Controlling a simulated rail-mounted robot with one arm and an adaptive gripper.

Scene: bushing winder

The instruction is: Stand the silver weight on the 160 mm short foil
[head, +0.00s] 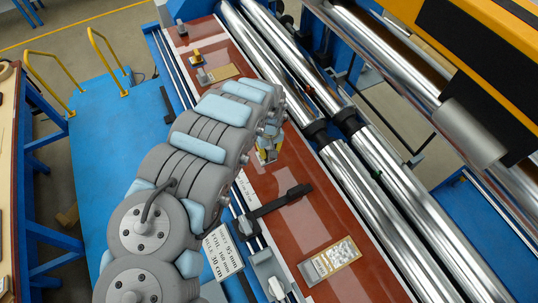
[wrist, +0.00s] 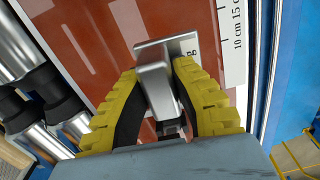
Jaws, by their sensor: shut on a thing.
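My gripper (wrist: 160,98) has yellow ribbed fingers, shut on the silver weight (wrist: 154,66), a shiny block with a wide flat end. In the wrist view the weight is over the red-brown table; I cannot tell whether it touches the surface. In the head view my gripper (head: 268,152) is mostly behind my arm, over the middle of the table. One tan foil piece (head: 225,72) lies at the far end, and another (head: 342,252), with a pale speckled patch, lies at the near end. I cannot tell which piece is the 160 mm short foil.
The red-brown table (head: 305,230) has a black bar (head: 275,203) across it. A printed card (head: 222,255) lies at its left edge. Small metal blocks stand at the far end (head: 182,28). Long steel rollers (head: 385,195) run along the right. A printed scale (wrist: 233,40) borders the table.

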